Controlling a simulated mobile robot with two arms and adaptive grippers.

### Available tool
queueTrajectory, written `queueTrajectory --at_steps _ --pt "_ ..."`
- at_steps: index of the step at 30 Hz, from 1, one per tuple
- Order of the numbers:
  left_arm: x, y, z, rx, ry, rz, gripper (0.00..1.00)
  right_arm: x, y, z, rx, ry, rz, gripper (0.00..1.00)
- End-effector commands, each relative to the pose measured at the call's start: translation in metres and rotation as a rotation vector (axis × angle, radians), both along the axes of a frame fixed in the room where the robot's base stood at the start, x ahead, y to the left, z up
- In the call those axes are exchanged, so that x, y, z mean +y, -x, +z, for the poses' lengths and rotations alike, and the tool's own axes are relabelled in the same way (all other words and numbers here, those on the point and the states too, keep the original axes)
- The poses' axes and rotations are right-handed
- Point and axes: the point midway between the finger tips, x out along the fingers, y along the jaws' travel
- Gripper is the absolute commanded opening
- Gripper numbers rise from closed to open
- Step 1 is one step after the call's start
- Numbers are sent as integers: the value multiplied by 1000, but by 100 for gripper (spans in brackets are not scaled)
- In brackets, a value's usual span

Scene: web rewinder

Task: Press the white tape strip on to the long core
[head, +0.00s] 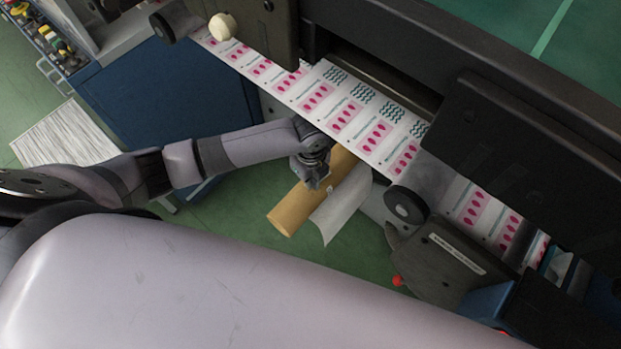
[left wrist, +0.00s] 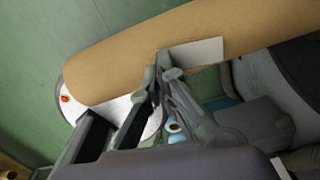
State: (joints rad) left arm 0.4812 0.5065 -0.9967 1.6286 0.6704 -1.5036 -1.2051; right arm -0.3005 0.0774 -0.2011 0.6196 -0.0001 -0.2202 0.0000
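The long core (head: 290,207) is a brown cardboard tube below the printed web in the head view. It crosses the top of the left wrist view (left wrist: 120,58). The white tape strip (left wrist: 197,53) lies against the core's side in the left wrist view; whether it sticks there I cannot tell. My left gripper (left wrist: 162,73) has its fingertips close together at the strip's left end and seems shut on it. In the head view the left gripper (head: 318,182) is at the core's side, its fingers partly hidden. My right gripper is not in view.
The printed web (head: 345,113) runs above the core, between dark machine panels. A loose white sheet (head: 342,205) hangs beside the core. A roller (head: 406,205) and a red knob (head: 397,281) are to the right. Green floor is clear below the core.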

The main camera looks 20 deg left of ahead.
Motion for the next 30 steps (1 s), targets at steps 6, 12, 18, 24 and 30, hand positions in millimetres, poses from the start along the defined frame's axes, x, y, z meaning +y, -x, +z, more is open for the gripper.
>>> queueTrajectory --at_steps 6,12,18,24,30 --pt "0 0 0 0 0 0 0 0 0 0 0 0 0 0" --pt "0 0 -1 0 0 0 0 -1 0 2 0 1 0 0" --pt "0 0 -3 0 0 1 0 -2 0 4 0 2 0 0" --pt "0 0 -5 0 0 0 3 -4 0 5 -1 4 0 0" --pt "0 0 -5 0 0 0 16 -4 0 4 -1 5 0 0"
